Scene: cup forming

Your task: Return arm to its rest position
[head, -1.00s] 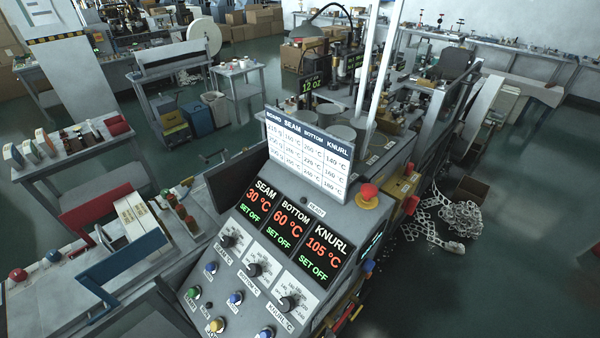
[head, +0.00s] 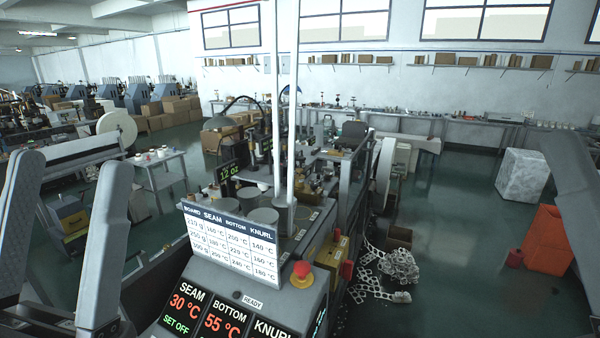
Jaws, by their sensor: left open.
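My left gripper (head: 68,168) stands at the lower left in the head view. Its two grey fingers point up and are apart, with nothing between them. Part of my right gripper (head: 572,185) shows as a grey finger shape at the right edge; the rest is cut off, so its opening cannot be judged. Both are clear of the control panel (head: 250,300) at the bottom middle. The panel reads SEAM 30 °C, SET OFF, and BOTTOM 55 °C; the KNURL reading is cut off.
A settings chart (head: 232,243) stands on the panel beside a red emergency button (head: 301,270). The cup machine is behind. Scrap strips (head: 388,272) lie on the floor to its right. An orange bin (head: 546,240) and a wrapped block (head: 523,175) stand farther right, with open floor between.

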